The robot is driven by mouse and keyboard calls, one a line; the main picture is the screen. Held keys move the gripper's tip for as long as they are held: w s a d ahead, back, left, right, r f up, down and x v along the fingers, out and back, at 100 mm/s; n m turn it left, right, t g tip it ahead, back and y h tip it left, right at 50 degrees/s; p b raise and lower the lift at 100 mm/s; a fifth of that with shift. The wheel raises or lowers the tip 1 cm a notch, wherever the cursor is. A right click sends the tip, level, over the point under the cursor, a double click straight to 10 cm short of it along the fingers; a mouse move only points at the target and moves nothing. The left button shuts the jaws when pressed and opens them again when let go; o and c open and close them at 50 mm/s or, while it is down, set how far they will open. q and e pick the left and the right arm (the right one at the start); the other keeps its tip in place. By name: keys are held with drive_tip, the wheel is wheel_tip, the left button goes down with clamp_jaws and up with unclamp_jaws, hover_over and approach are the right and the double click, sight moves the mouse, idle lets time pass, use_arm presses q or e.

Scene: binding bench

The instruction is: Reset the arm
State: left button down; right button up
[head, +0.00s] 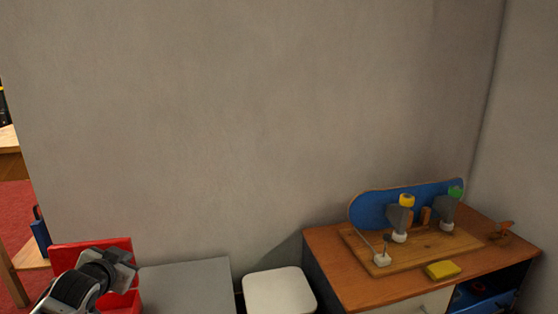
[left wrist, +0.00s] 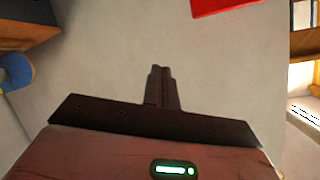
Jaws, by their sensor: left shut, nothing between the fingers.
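My left gripper (head: 126,258) is at the lower left of the head view, in front of a red panel (head: 92,248). In the left wrist view its two fingers (left wrist: 162,75) are together, with nothing between them, against a plain grey background. My right gripper is not in either view.
A wooden cabinet (head: 350,290) stands at the right, bearing a board (head: 455,241) with a blue panel (head: 372,208) and a yellow block (head: 442,270). A white-topped stool (head: 278,291) and a grey surface (head: 185,284) lie between it and my left arm. A grey wall (head: 250,120) stands behind.

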use_arm(q)
drive_tip(key=s+d+f+g+h, duration=0.1)
drive_tip(key=s+d+f+h, duration=0.1)
drive_tip(key=s+d+f, duration=0.6)
drive_tip(key=s+d+f+g+h, duration=0.1)
drive_tip(key=s+d+f+h, duration=0.25)
drive_tip(key=s+d, duration=0.45)
drive_tip(key=s+d+r+t+h+b, duration=0.1)
drive_tip(key=s+d+h+b, duration=0.1)
drive_tip(key=s+d+b, duration=0.5)
drive_tip(key=s+d+t+h+b, duration=0.1)
drive_tip(key=s+d+h+b, duration=0.2)
drive_tip(key=d, duration=0.6)
drive_tip(key=s+a+r+g+y+p, duration=0.1)
drive_tip(key=r+p, duration=0.5)
drive_tip(key=p, duration=0.6)
drive_tip(key=s+a+r+n+g+y+p, duration=0.1)
drive_tip(key=a+r+p, duration=0.4)
drive_tip(key=p, duration=0.8)
drive_tip(key=shift+s+r+g+y, duration=0.3)
drive_tip(key=shift+s+r+y, duration=0.55)
drive_tip(key=shift+y, duration=0.4)
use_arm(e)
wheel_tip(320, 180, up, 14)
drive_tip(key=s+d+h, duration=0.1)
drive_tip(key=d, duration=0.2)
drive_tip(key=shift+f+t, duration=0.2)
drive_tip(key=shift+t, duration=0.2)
